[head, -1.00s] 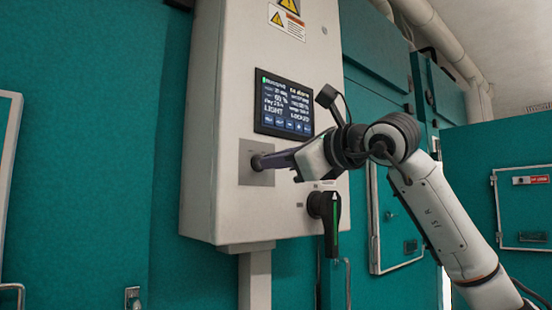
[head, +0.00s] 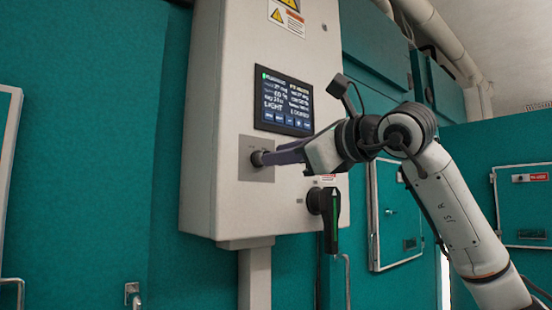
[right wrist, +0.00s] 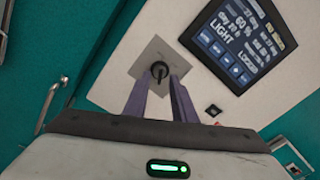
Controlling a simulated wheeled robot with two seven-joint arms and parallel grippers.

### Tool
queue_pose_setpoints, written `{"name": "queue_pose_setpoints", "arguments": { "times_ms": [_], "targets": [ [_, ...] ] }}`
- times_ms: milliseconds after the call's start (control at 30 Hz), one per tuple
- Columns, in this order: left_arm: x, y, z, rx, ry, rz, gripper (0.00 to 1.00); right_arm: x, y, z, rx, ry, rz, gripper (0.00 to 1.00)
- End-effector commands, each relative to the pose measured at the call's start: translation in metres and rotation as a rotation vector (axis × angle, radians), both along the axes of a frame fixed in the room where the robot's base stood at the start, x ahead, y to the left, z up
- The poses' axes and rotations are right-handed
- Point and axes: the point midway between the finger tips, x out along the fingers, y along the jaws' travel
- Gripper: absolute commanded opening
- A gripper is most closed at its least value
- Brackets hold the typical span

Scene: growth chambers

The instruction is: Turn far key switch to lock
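The key switch (head: 257,158) is a small black round knob on a square grey plate (head: 245,171), low on the white control box. It also shows in the right wrist view (right wrist: 159,71), at the fingertips of my right gripper. My right gripper (head: 268,157) reaches it from the right. In the right wrist view its two purple-grey fingers (right wrist: 160,80) stand apart, one on each side of the knob, with a gap between them. Whether the tips touch the knob is hard to tell. My left gripper is not in view.
A black rotary handle (head: 326,215) sticks out of the white control box (head: 225,205) below and right of the switch. Teal chamber walls (head: 85,150) stand around the box. A small teal hatch (head: 397,215) is to the right, behind my right arm.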

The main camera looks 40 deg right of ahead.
Motion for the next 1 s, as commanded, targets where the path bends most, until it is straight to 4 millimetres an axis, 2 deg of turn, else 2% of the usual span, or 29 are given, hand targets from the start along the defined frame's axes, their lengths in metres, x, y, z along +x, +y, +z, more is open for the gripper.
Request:
{"name": "queue_pose_setpoints", "arguments": {
  "times_ms": [200, 400, 567, 1000],
  "targets": [
    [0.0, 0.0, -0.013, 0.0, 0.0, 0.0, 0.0, -0.046, -0.004, -0.001, -0.001, -0.004, -0.001, 0.24],
    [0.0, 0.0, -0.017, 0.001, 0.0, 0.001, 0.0, -0.074, -0.006, -0.001, 0.0, -0.002, 0.0, 0.24],
    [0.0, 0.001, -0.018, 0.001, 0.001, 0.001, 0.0, -0.082, -0.007, 0.0, 0.0, -0.001, 0.0, 0.24],
    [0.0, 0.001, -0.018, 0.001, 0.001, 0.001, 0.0, -0.082, -0.006, 0.0, 0.0, -0.001, 0.001, 0.24]
  ]
}}
